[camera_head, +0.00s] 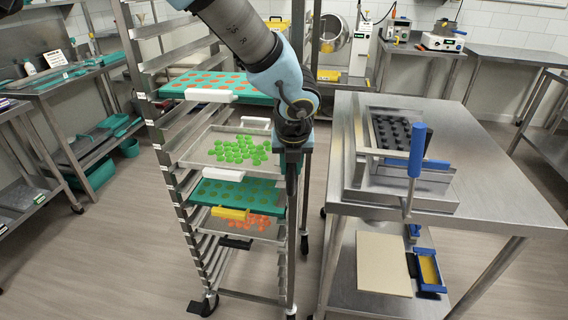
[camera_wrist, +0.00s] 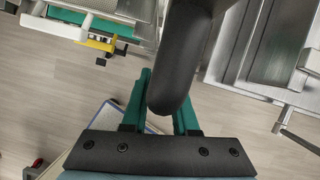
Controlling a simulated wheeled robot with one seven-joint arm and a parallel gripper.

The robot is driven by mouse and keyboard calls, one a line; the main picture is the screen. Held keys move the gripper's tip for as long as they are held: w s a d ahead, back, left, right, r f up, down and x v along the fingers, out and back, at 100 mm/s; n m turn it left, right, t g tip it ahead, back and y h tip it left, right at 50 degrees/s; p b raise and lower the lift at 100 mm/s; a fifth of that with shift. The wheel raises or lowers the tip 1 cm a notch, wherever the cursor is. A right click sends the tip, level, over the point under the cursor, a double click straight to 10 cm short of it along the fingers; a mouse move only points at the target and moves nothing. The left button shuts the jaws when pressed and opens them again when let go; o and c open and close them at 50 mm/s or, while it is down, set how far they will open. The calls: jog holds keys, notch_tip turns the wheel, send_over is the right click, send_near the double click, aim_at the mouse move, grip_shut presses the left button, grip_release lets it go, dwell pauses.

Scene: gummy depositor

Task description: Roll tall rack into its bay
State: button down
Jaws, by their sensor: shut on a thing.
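The tall rack (camera_head: 160,130) is a steel frame on black casters, standing upright on the floor left of centre in the head view. It holds teal moulds and metal trays with green and orange gummies. My gripper (camera_head: 291,150) is at the rack's front right post, shut on a black upright handle (camera_head: 291,180). In the wrist view, the handle (camera_wrist: 180,60) is between the green fingers of my gripper (camera_wrist: 163,95). Part of the rack's upper right side is hidden behind my arm. I cannot tell which space is the bay.
A steel table (camera_head: 465,135) with a blue-handled press (camera_head: 416,150) stands close to the rack's right. A lower shelf holds a beige board (camera_head: 384,264). A side bench (camera_head: 70,80) stands at the left. Floor (camera_head: 100,260) is clear at the front left.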

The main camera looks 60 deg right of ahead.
jog(key=shift+s, duration=0.6)
jog(key=c, duration=0.7)
grip_release()
jog(key=shift+w, duration=0.1)
jog(key=shift+r, duration=0.1)
jog(key=b+v, duration=0.1)
jog(key=v, duration=0.9)
jog(key=shift+a+r, duration=0.15)
jog(key=shift+r, duration=0.1)
